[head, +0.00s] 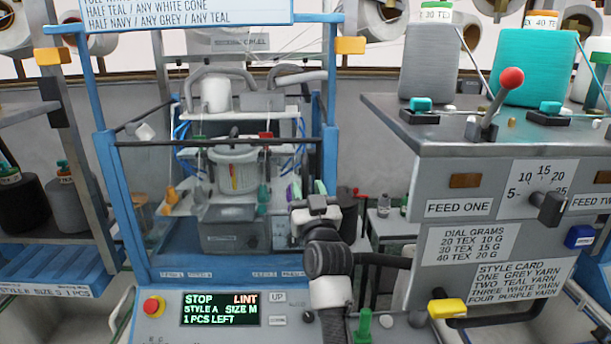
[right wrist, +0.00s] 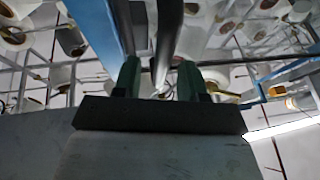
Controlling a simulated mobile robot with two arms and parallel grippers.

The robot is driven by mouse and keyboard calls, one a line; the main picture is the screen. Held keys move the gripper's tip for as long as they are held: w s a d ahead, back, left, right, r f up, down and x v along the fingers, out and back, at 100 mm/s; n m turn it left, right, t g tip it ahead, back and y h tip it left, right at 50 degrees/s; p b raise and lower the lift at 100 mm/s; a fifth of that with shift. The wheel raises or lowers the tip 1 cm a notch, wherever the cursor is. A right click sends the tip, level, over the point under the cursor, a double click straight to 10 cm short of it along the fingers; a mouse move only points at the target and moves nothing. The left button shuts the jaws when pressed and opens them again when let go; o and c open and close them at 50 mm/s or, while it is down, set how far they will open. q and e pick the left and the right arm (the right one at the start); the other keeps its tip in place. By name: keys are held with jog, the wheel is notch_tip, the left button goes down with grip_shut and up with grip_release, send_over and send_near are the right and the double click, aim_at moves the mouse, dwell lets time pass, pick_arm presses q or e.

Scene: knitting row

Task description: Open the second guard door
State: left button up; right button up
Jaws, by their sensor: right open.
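The guard door (head: 220,142) appears as a clear panel with a dark top rail, in the blue machine frame (head: 104,200) at the centre left of the head view. It looks closed, but its edges are hard to make out. My right gripper (head: 320,188) is in front of the frame's right post, its fingers pointing away and partly hidden by its own wrist. In the right wrist view, its two green fingers (right wrist: 160,72) are apart, with a dark bar (right wrist: 167,40) showing between or just beyond them. I cannot tell whether they touch it. My left gripper is out of view.
A control panel (head: 232,308) below the frame reads STOP, LINT, beside a red button (head: 153,305). A grey feed cabinet (head: 480,200) with a red-knobbed lever (head: 511,78) stands close on the right. A shelf rack (head: 40,100) stands on the left.

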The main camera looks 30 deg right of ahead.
jog(key=shift+x, duration=1)
grip_shut()
